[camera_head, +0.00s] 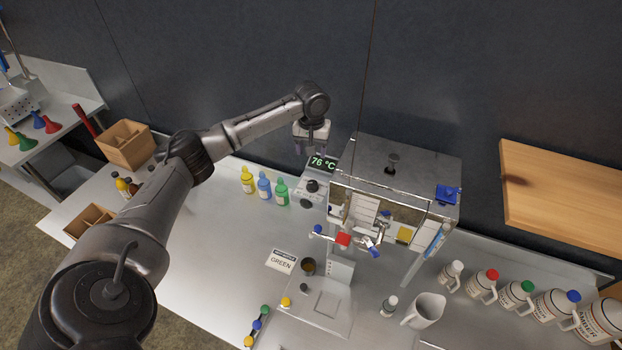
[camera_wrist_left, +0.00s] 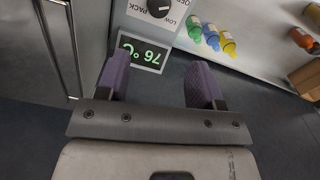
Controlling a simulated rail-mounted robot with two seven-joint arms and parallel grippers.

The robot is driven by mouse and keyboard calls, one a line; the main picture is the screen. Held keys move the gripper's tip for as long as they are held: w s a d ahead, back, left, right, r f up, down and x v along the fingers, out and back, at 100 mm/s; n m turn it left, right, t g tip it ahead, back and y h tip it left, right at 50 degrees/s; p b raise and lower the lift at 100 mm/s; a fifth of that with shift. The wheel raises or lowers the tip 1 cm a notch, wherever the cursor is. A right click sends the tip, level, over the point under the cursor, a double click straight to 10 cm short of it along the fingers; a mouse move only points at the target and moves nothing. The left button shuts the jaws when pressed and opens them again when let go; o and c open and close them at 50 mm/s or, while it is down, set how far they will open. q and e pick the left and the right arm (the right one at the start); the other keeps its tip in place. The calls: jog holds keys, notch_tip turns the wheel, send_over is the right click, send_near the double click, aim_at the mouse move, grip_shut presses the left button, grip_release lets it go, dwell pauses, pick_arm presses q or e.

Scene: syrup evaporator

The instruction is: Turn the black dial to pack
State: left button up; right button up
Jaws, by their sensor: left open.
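The black dial (camera_head: 312,186) sits on a pale panel at the left side of the metal evaporator (camera_head: 400,158). In the left wrist view the dial (camera_wrist_left: 160,7) is partly cut off at the top edge, with the words OFF, LOW and PACK printed near it. I cannot tell which word its pointer faces. A display reading 76 °C (camera_head: 322,163) is behind the dial. My left gripper (camera_head: 311,150) is above and behind the display, apart from the dial. Its two purple-grey fingers (camera_wrist_left: 158,70) are spread and empty. My right gripper is not in view.
Yellow, blue and green bottles (camera_head: 264,187) stand left of the dial. Several jugs (camera_head: 515,294) line the right counter. A dark wall is close behind the evaporator.

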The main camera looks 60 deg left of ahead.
aim_at(313, 183)
pick_arm(q)
jog(key=f+n, duration=0.1)
jog(key=f, duration=0.6)
jog(key=f+n, duration=0.1)
jog(key=f, duration=0.6)
jog(key=shift+d, duration=0.2)
jog(key=shift+r+p, duration=0.1)
jog(key=shift+p, duration=0.2)
jog(key=c, duration=0.9)
